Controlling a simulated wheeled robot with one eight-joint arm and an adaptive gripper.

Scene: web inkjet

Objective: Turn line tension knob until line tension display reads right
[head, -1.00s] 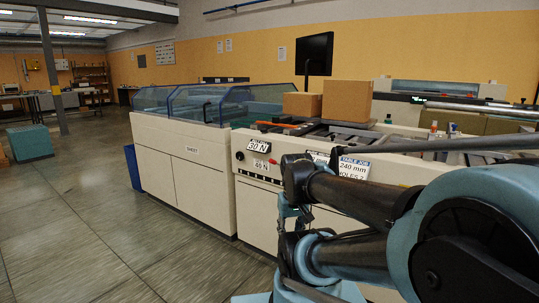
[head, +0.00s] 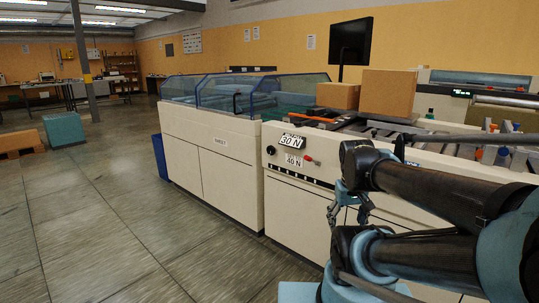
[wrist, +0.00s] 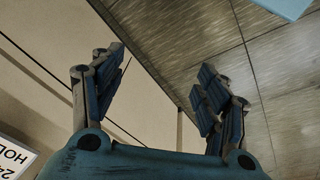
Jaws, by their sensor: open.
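A round black knob (head: 270,150) sits on the cream front panel of the machine in the head view. Just right of it is a plate reading 30 N (head: 292,141), with a smaller plate reading 40 N (head: 293,160) below; their small captions are too small to read. My gripper (head: 348,209) hangs in front of the machine, to the right of and lower than the knob in the picture, apart from it. In the wrist view my gripper (wrist: 160,78) is open and empty between its fingers. The knob does not show in the wrist view.
Clear blue guards (head: 225,92) top the left cabinet, and boxes (head: 388,92) stand on the machine. The floor (head: 130,215) at left is open.

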